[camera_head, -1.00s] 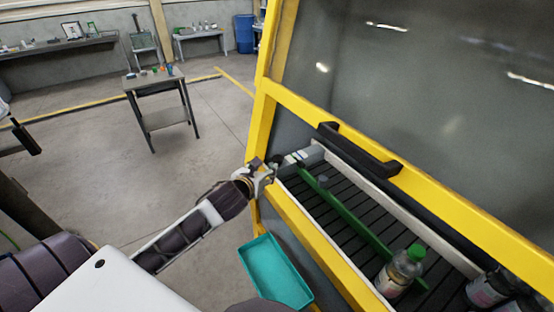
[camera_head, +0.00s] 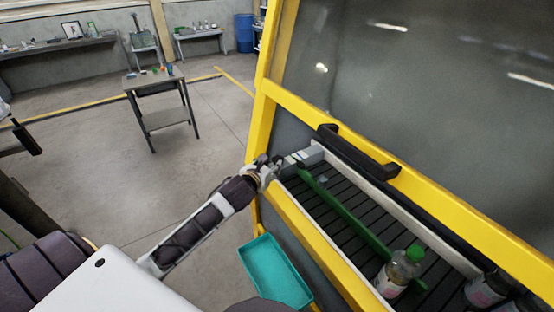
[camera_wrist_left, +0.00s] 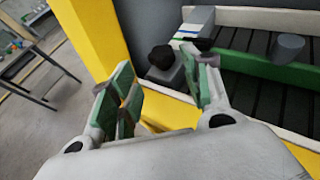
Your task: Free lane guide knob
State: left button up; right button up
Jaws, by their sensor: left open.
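The green lane guide (camera_head: 345,213) runs lengthwise over the dark slatted conveyor inside the yellow-framed machine. A grey round knob (camera_wrist_left: 287,47) stands on the guide in the left wrist view; it also shows small in the head view (camera_head: 323,181). A black knob (camera_wrist_left: 162,57) sits on a grey block by the guide's near end. I cannot tell which knob is meant. My left gripper (camera_head: 270,165) is at the machine's left corner. In the wrist view the open fingers (camera_wrist_left: 163,78) lie either side of the black knob's direction, apart from it, with nothing between them.
A bottle with a green cap (camera_head: 398,272) stands on the conveyor. More bottles (camera_head: 489,288) are at the lower right. A black handle (camera_head: 358,152) juts from the yellow frame (camera_head: 420,190). A teal tray (camera_head: 274,272) is below the machine's edge. The floor at left is open.

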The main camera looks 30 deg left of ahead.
aim_at(278, 158)
pick_arm(q)
jog(key=shift+p+x, duration=0.65)
jog(key=shift+x, duration=4)
jog(key=c, duration=0.7)
jog(key=shift+c, duration=0.2)
